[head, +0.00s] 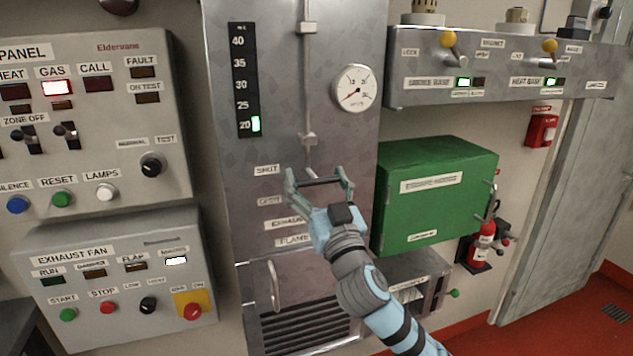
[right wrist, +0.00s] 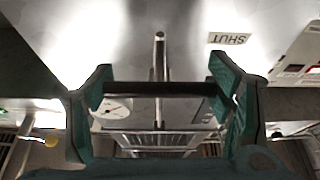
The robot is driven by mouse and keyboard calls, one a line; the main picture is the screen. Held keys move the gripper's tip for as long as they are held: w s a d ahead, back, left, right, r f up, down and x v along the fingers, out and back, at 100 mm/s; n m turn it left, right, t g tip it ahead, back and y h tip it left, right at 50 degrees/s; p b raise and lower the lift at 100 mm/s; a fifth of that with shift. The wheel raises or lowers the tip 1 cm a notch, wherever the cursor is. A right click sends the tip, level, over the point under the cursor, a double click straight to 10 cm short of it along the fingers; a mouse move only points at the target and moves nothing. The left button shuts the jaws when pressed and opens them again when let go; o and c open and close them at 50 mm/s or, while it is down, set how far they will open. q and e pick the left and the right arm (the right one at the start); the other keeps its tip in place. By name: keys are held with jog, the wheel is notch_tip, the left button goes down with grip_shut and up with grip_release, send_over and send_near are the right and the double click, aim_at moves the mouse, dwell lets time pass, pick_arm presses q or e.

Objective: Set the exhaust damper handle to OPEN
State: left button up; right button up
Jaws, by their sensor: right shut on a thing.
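The exhaust damper handle is a dark horizontal bar (head: 318,182) on the grey metal cabinet front, and it also spans the right wrist view (right wrist: 160,88). My right gripper (head: 320,184) is shut on the bar, with one finger at each end of it. The bar sits slightly below the level of the SHUT label (head: 267,170) and above the lower label that appears to read OPEN (head: 269,201). The SHUT label shows upside down in the right wrist view (right wrist: 230,38). The handle's mount is partly hidden by my gripper. My left gripper is not in view.
A thin rod (head: 308,85) runs down the cabinet above the handle, beside a round gauge (head: 355,88) and a lit level scale (head: 243,80). A green box (head: 437,190) juts out close to the right of my arm. A control panel (head: 110,280) is at left.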

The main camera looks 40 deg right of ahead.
notch_tip(320, 180, down, 7)
jog(key=b, duration=0.5)
jog(key=shift+f+b, duration=0.15)
jog(key=shift+b, duration=0.25)
jog(key=o, duration=1.7)
jog(key=v, duration=0.7)
jog(key=shift+s, duration=0.25)
